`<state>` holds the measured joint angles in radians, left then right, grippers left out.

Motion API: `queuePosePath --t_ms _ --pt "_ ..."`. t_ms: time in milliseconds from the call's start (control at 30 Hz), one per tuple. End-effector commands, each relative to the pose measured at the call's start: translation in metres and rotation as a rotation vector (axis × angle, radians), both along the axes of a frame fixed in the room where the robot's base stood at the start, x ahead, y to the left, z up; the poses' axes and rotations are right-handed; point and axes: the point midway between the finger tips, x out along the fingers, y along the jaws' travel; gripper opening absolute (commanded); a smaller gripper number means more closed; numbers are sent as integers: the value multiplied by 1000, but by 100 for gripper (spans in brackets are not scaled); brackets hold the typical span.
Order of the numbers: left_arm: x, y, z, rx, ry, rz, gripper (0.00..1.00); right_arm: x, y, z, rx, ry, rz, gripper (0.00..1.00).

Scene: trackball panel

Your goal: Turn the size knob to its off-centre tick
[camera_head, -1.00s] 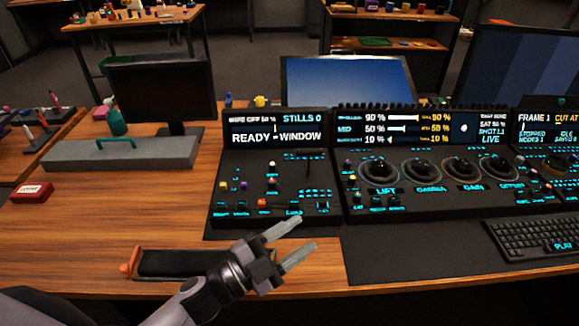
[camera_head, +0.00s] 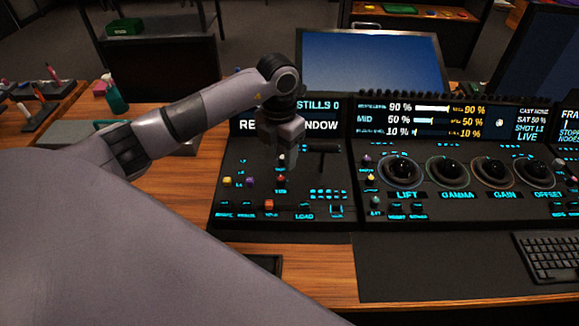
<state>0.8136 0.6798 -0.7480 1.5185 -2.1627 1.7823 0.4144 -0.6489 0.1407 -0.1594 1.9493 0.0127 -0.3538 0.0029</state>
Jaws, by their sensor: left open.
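The left section of the black control panel (camera_head: 225,206) carries several small coloured knobs: a yellow one (camera_head: 227,180), a purple one (camera_head: 250,181), a red one (camera_head: 281,182) and an orange one (camera_head: 269,204). Their labels are too small to read, so I cannot tell which is the size knob. My left gripper (camera_head: 284,158) is open and points down over the panel, just behind the red knob as seen here. It covers part of the screen and the panel below it. Whether its fingers touch a knob is hidden. My right gripper is not in view.
A black lever (camera_head: 321,148) stands close to the right of my left gripper. Trackballs such as the lift one (camera_head: 399,169) lie further right. A keyboard (camera_head: 549,256) is at the front right. My arm covers much of the table at left.

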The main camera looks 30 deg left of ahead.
Motion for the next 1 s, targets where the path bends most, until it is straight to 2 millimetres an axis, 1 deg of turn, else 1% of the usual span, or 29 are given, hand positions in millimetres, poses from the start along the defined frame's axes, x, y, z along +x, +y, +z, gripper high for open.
queuePosePath --t_ms 67,300,433,600,833,867,900,967,1000 --pt "-1 2 -7 8 5 2 49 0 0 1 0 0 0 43" --pt "-1 0 -44 3 5 0 49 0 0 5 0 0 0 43" --pt "-1 0 -60 2 4 1 49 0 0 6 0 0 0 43" --pt "0 0 -69 1 1 -1 49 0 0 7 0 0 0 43" --pt "0 0 -70 1 0 -2 49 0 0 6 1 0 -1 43" --pt "0 0 -70 1 0 -2 39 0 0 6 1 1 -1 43" --pt "0 0 -69 1 0 -2 26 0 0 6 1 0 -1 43" --pt "0 0 -69 1 0 -2 7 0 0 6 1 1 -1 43" --pt "0 0 -69 1 0 -1 0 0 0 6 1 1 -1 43"
